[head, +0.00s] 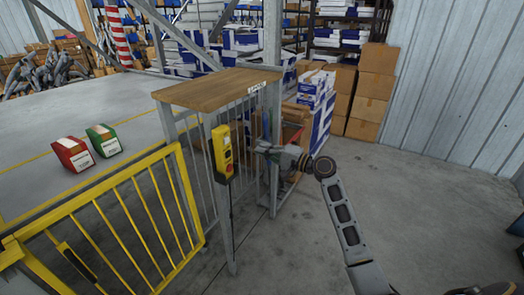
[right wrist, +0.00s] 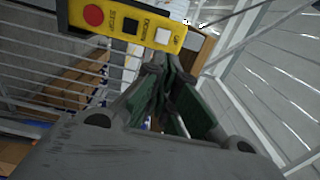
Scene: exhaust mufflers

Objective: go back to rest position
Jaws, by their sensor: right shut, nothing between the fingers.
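My right gripper (head: 262,148) is raised in front of the metal-framed stand, close to the right of a yellow control box (head: 223,150) with buttons. Its arm comes in from the lower right. In the right wrist view the gripper (right wrist: 165,65) is shut and empty, its fingertips just below the yellow box (right wrist: 125,22) with red, black and white buttons. Whether they touch the box I cannot tell. My left gripper is not in view.
A yellow barrier (head: 115,225) stands at the lower left. A wooden-topped stand (head: 215,88) holds the control box. Cardboard boxes (head: 371,85) are stacked behind. Red (head: 73,154) and green (head: 103,140) boxes lie left. The floor at right is largely clear.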

